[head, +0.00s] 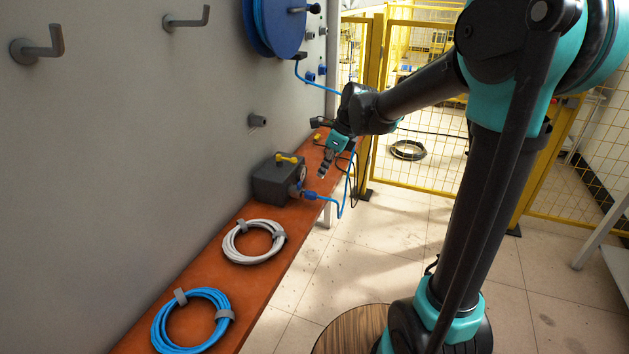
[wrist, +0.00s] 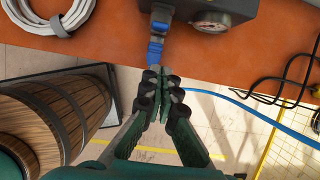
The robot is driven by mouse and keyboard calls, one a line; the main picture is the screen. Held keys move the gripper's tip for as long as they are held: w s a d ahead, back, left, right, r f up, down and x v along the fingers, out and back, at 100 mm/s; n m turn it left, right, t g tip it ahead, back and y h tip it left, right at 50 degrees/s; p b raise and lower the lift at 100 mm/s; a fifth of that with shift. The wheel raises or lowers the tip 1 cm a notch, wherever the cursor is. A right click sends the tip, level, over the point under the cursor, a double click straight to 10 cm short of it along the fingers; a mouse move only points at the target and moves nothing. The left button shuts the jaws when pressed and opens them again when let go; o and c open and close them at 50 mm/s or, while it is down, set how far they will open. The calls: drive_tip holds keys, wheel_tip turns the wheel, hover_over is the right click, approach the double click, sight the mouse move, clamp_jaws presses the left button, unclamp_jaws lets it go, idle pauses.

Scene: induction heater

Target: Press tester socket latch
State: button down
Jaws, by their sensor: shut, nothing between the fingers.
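The tester is a dark grey box (head: 275,182) with a yellow lever on top, standing on the orange shelf. In the wrist view, its front edge (wrist: 240,8) and round gauge (wrist: 211,22) show at the top. A blue cable plug (head: 309,196) sits at the socket on its front; it also shows in the wrist view (wrist: 156,48), just beyond my fingertips. The socket (wrist: 161,17) is partly visible, but I cannot make out its latch clearly. My gripper (head: 322,175) is shut and empty, in front of and above the plug in the head view. Its fingertips (wrist: 164,74) partly cover the cable.
A white cable coil (head: 253,242) and a blue coil (head: 192,320) lie on the orange shelf (head: 215,270). Black cable (wrist: 285,80) lies to the right. A wooden barrel (wrist: 52,120) stands below the shelf. Wall hooks and a blue reel (head: 273,25) are above.

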drive_tip(key=shift+v, duration=2.1)
drive_tip(key=shift+d+f, duration=0.1)
drive_tip(key=s+d+f+n+t+h, duration=0.1)
drive_tip(key=s+d+f+n+h, duration=0.1)
drive_tip(key=s+d+f+n, duration=0.5)
drive_tip(key=s+d+f+n+t+h, duration=0.1)
drive_tip(key=s+d+f+n+h, duration=0.1)
drive_tip(key=s+d+f+n, duration=0.6)
drive_tip(key=s+d+n, duration=0.3)
drive_tip(key=s+n, duration=0.1)
drive_tip(key=n, duration=0.3)
drive_tip(key=shift+s+f+t, duration=0.25)
drive_tip(key=shift+s+t, duration=0.05)
drive_tip(key=shift+s, duration=0.1)
drive_tip(key=c, duration=2.2)
unclamp_jaws()
drive_tip(key=shift+d, duration=0.1)
